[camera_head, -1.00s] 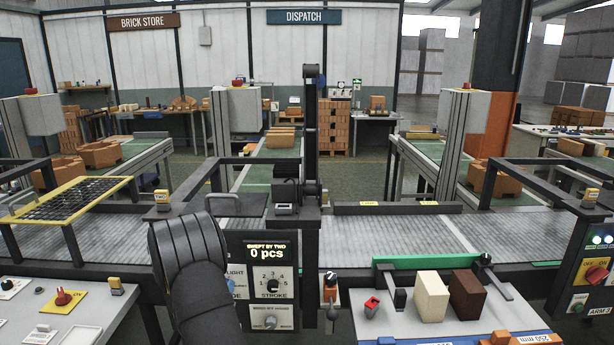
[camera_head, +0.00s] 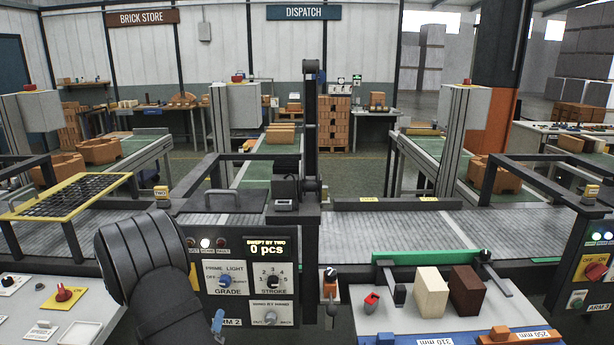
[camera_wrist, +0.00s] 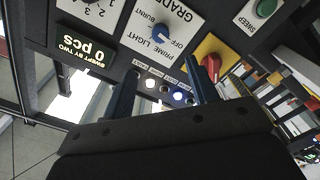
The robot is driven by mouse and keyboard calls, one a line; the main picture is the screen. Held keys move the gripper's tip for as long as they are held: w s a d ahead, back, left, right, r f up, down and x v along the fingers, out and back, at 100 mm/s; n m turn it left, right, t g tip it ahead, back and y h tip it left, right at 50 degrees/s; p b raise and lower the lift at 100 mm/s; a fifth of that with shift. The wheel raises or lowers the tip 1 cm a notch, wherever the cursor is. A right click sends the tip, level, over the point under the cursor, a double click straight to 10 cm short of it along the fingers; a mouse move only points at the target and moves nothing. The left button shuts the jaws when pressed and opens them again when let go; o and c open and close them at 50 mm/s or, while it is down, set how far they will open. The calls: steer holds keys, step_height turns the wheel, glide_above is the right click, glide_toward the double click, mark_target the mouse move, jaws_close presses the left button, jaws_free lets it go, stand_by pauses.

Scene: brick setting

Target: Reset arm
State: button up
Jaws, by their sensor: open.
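The ARM 2 control panel (camera_head: 203,312) stands in front of the conveyor, with a display (camera_head: 268,247) reading "SWEPT BY TWO 0 pcs". Its blue GRADE knob (camera_head: 225,281), STROKE knob (camera_head: 272,281) and SEND BY HAND knob (camera_head: 270,318) show in the head view. In the wrist view, a red knob on a yellow plate (camera_wrist: 211,64) and a green SWEEP button (camera_wrist: 266,8) also show. My gripper (camera_wrist: 160,85) is open and empty, its two fingers apart before the panel's lamp row (camera_wrist: 165,90). Whether a fingertip touches the panel cannot be told.
A black upright post (camera_head: 312,130) rises behind the panel at the conveyor (camera_head: 400,235). A cream brick (camera_head: 432,291) and a brown brick (camera_head: 467,292) stand on the right bench. A yellow-framed rack (camera_head: 65,195) is at left. Another panel with a red knob (camera_head: 596,271) is far right.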

mark_target(224, 285)
steer(key=w, duration=1.5)
steer(key=shift+w, duration=0.1)
steer(key=shift+s+m, duration=0.25)
steer(key=shift+m, duration=0.55)
steer(key=m, duration=0.7)
steer(key=shift+a, duration=0.1)
steer(key=m, duration=0.8)
steer(key=shift+m, duration=0.3)
steer(key=n, duration=0.4)
steer(key=shift+n, duration=0.4)
steer(key=n, duration=0.5)
